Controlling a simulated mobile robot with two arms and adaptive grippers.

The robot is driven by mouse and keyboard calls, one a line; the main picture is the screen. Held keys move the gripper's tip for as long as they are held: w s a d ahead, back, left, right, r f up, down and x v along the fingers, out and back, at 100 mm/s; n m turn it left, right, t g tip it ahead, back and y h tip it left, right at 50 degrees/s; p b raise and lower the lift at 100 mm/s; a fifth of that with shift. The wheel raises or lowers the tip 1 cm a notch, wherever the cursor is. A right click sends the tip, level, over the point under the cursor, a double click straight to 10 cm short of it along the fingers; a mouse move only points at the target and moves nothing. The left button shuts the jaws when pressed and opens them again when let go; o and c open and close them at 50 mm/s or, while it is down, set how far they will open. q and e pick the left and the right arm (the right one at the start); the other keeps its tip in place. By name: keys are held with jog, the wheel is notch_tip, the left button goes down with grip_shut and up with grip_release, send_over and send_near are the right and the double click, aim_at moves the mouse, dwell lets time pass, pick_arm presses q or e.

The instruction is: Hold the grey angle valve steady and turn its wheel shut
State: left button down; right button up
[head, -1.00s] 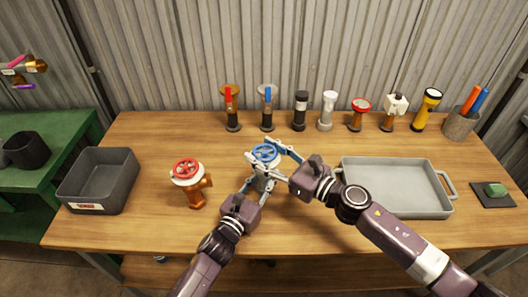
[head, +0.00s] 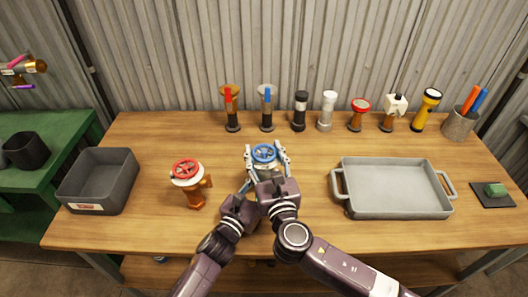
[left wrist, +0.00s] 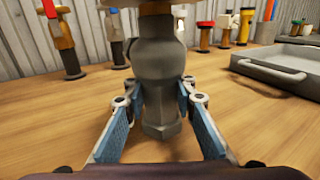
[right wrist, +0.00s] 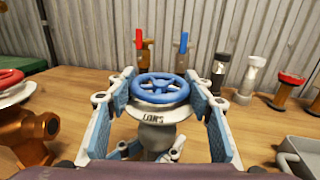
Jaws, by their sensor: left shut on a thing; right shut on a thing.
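The grey angle valve (left wrist: 158,75) stands upright on the wooden bench, with a blue wheel (head: 264,153) on top above a pale lettered collar (right wrist: 160,114). My left gripper (head: 252,186) is shut on the valve's grey body low down; its blue-padded fingers sit on both sides in the left wrist view (left wrist: 158,108). My right gripper (head: 267,160) is above the left one, its fingers on both sides of the blue wheel and shut on it. In the right wrist view (right wrist: 163,92) the wheel lies between the pads. In the head view my grippers hide most of the valve body.
An orange valve with a red wheel (head: 186,170) stands to the left, beside a dark bin (head: 100,180). A grey tray (head: 395,190) lies to the right. Several valves and flashlights line the back, with a cup of handles (head: 460,124) at far right.

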jog(key=shift+s+a+h, duration=0.1)
jog(key=shift+a+h, duration=0.05)
jog(key=shift+h, duration=0.15)
jog(key=o, duration=1.2)
jog(key=s, duration=0.4)
jog(key=s+d, duration=0.1)
jog(key=s, duration=0.2)
jog(key=s+d, duration=0.1)
jog(key=s, duration=0.3)
jog(key=shift+s+d, duration=0.25)
jog(key=shift+s, duration=0.1)
